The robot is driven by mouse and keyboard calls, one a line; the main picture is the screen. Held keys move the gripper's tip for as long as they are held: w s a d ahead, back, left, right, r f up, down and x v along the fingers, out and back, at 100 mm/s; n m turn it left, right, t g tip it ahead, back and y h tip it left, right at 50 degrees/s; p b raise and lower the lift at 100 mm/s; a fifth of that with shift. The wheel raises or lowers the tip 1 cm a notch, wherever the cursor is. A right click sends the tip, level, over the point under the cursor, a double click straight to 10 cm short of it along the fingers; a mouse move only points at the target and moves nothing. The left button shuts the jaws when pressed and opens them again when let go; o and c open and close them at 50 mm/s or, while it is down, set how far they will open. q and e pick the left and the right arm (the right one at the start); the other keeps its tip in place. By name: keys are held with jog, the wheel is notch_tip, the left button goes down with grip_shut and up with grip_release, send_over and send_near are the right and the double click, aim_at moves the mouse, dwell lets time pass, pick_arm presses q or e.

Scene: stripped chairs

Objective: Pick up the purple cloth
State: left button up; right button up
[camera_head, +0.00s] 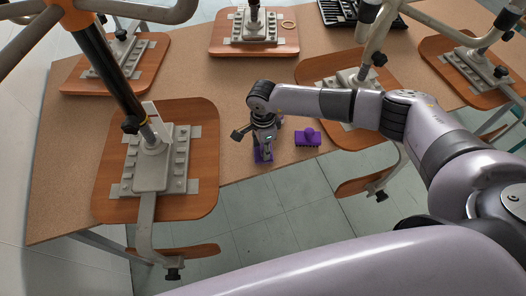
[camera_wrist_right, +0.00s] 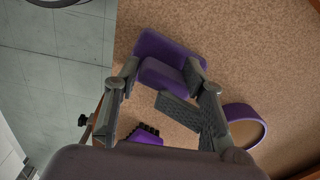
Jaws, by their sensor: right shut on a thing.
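The purple cloth (camera_head: 263,157) is a folded, block-like purple piece near the front edge of the brown table (camera_head: 235,100). My right gripper (camera_head: 263,148) points down over it and partly hides it in the head view. In the right wrist view the cloth (camera_wrist_right: 165,50) sits between the fingertips of my right gripper (camera_wrist_right: 164,72), which is shut on it. I cannot tell whether the cloth still touches the tabletop. My left gripper is not in view.
A purple brush (camera_head: 308,138) lies right of the gripper; it also shows in the wrist view (camera_wrist_right: 145,137). A purple ring (camera_wrist_right: 245,122) lies nearby. Upturned chairs with wooden seats (camera_head: 108,190) crowd the table.

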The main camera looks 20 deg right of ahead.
grip_shut()
dwell(0.3)
jog(key=shift+w+r, duration=0.15)
jog(key=shift+r, duration=0.25)
notch_tip(320, 180, up, 19)
jog(key=b, duration=0.4)
jog(key=shift+b, duration=0.35)
jog(key=shift+r, duration=0.1)
jog(key=shift+c, duration=1.5)
grip_release()
grip_shut()
